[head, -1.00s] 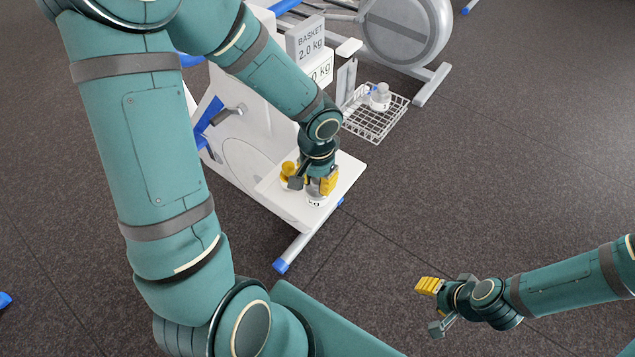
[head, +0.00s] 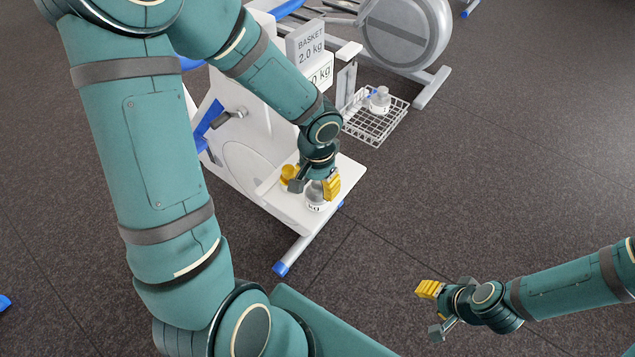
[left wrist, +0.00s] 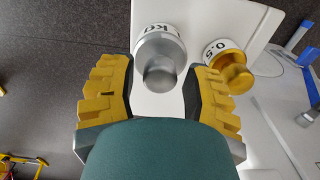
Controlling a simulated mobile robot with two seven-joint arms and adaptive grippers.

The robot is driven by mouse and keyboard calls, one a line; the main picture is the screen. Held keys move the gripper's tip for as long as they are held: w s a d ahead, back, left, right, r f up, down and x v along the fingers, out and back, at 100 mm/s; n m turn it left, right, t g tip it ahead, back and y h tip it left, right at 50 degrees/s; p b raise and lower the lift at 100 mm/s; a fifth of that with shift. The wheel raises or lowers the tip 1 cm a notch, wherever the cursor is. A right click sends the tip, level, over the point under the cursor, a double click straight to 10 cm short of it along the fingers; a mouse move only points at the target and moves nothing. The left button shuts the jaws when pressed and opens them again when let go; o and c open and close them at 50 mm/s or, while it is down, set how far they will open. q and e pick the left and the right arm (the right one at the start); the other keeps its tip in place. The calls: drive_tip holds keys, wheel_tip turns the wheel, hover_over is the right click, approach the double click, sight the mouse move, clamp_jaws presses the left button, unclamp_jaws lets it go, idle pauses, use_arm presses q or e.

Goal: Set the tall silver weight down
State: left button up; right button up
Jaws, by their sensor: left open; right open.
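The tall silver weight (head: 316,196) stands upright on the white platform (head: 346,176) of the ergometer, near its front edge. In the left wrist view the silver weight (left wrist: 159,60) shows its knob and a white label with "kg". My left gripper (head: 314,184) is open just above the weight. In the left wrist view its yellow fingers (left wrist: 158,98) are spread on either side of the knob, with gaps. A brass weight (left wrist: 230,62) marked 0.5 stands beside the silver one. It also shows in the head view (head: 288,174). My right gripper (head: 432,310) is open and empty above the floor.
A wire basket (head: 377,128) with a small weight (head: 379,101) in it hangs or rests beyond the platform. A sign (head: 310,44) reads "BASKET 2.0 kg". A grey flywheel (head: 405,30) stands behind. The dark floor at right is clear.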

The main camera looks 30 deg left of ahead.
use_arm(q)
wheel_tip(320, 180, up, 11)
drive_tip(key=p, duration=0.4)
drive_tip(key=s+d+f+n+h, duration=0.1)
drive_tip(key=s+d+f+h, duration=0.1)
drive_tip(key=d+f, duration=0.5)
drive_tip(key=s+d+f+n+t+h, duration=0.1)
drive_tip(key=d+f, duration=0.6)
drive_tip(key=f, duration=0.8)
drive_tip(key=shift+s+f+n+t+h, duration=0.15)
drive_tip(key=shift+s+n+t+h, duration=0.25)
drive_tip(key=shift+s, duration=0.6)
